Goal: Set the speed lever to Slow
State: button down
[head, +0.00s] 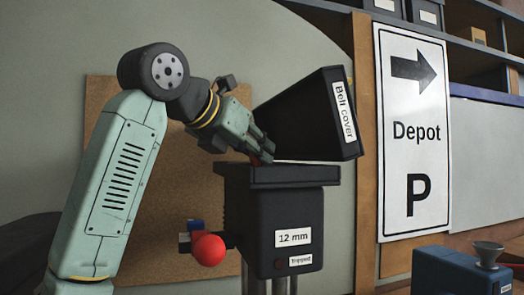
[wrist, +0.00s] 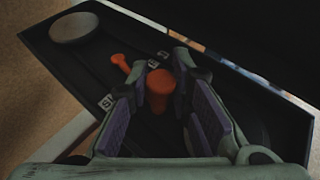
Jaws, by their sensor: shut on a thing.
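My gripper (head: 262,150) reaches down into the open top of a black machine (head: 262,215). In the wrist view its two purple-padded fingers (wrist: 158,66) are shut on an orange lever knob (wrist: 160,84). A bit of orange-red also shows under the fingertips in the head view. Small white labels lie on the black surface around it: one starting with S (wrist: 106,102) left of the left finger, and others (wrist: 162,55) beyond the fingertips. The fingers partly cover the first label. The lever's base is hidden.
The raised belt cover (head: 310,115) stands tilted close behind my gripper. A thinner orange part (wrist: 122,64) and a round grey disc (wrist: 73,27) lie beyond the fingers. A red ball knob (head: 208,250) sticks out at the machine's left. A blue box (head: 455,272) stands lower right.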

jog(key=shift+a+m+g+h, duration=0.9)
jog(key=shift+m+g+h, duration=0.1)
jog(key=shift+m+h, duration=0.25)
jog(key=c, duration=1.4)
grip_release()
jog(key=shift+c, duration=0.2)
jog(key=shift+a, duration=0.1)
jog(key=v, duration=1.2)
